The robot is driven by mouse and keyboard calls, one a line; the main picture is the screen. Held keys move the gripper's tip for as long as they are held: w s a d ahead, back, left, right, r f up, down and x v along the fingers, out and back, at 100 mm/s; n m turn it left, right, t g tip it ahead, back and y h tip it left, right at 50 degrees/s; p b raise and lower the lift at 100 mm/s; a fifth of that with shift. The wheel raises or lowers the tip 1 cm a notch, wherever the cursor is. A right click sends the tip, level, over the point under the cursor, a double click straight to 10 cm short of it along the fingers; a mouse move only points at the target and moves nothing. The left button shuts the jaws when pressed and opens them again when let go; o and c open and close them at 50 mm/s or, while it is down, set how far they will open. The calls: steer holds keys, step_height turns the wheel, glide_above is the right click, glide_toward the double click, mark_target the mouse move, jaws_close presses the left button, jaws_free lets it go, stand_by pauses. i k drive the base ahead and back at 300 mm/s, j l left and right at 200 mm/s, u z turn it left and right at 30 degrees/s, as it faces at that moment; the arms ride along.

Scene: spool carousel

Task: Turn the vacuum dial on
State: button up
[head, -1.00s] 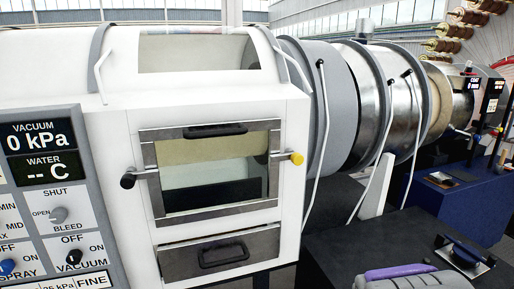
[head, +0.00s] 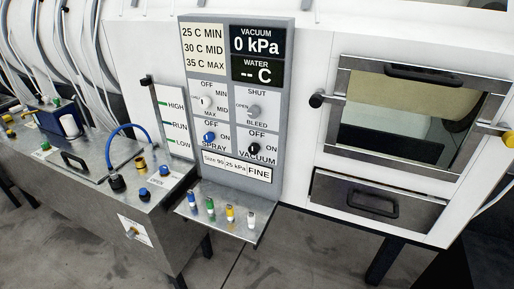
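The vacuum dial (head: 254,149) is a small black knob at the lower right of the grey control panel (head: 237,187). OFF is printed above it, ON to its right and VACUUM below. Its pointer is too small to read surely. The vacuum display (head: 257,42) above reads 0 kPa. My gripper is not in view.
A blue spray dial (head: 209,137) is left of the vacuum dial, with a white water dial (head: 206,101) and grey bleed dial (head: 254,109) above. A shelf (head: 234,235) holding several coloured pegs juts out below. A metal tank (head: 140,195) stands left; a windowed door (head: 392,118) is right.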

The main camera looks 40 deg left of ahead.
mark_target(255, 148)
steer(key=u, duration=1.7)
